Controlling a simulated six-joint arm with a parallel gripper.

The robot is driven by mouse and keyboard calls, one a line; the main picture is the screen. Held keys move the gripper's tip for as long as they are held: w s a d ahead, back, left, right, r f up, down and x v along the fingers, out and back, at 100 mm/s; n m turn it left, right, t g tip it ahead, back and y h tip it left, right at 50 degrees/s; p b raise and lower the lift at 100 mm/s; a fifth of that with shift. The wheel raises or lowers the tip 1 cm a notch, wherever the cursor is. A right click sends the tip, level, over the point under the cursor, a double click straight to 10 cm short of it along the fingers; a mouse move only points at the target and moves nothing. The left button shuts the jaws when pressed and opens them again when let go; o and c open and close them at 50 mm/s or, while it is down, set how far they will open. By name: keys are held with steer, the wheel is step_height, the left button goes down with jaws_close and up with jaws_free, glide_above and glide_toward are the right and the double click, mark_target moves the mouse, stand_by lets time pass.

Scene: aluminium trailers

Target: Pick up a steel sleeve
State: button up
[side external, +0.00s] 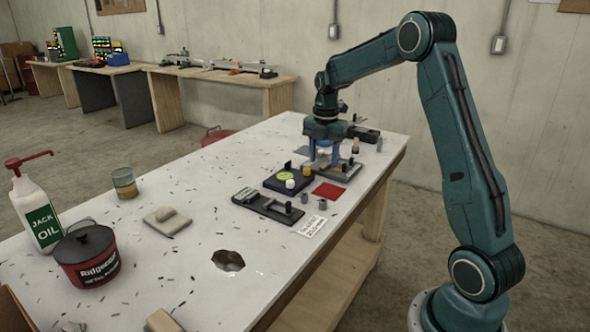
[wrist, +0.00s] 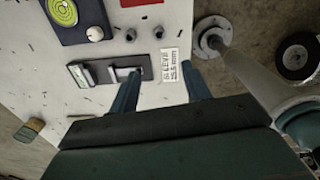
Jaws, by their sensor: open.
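Two small grey steel sleeves stand apart on the white table, one on the left (side external: 304,198) and one on the right (side external: 322,205) in the side view. The wrist view shows both small dark cylinders, one (wrist: 130,35) left of the other (wrist: 158,32), beyond the fingertips. My gripper (side external: 323,158) points down above the far end of the table, behind the sleeves in the side view. Its two blue fingers (wrist: 163,74) are spread in the wrist view, with no object held between them.
A red square (side external: 328,191) lies behind the sleeves. A black plate with a green disc (side external: 276,180) and a black fixture (side external: 262,207) are to their left. A printed label (side external: 312,227) lies in front. A grey-based fixture (side external: 346,171) is close to my gripper.

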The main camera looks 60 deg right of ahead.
steer(key=shift+w+d+f+n, duration=0.1)
steer(key=shift+d+f+n, duration=0.2)
steer(key=shift+d+f, duration=0.35)
steer(key=shift+f, duration=0.1)
glide_above(323, 200)
steer(key=shift+a+f, duration=0.2)
steer(key=shift+f, duration=4)
steer(key=shift+f, duration=2.6)
jaws_close()
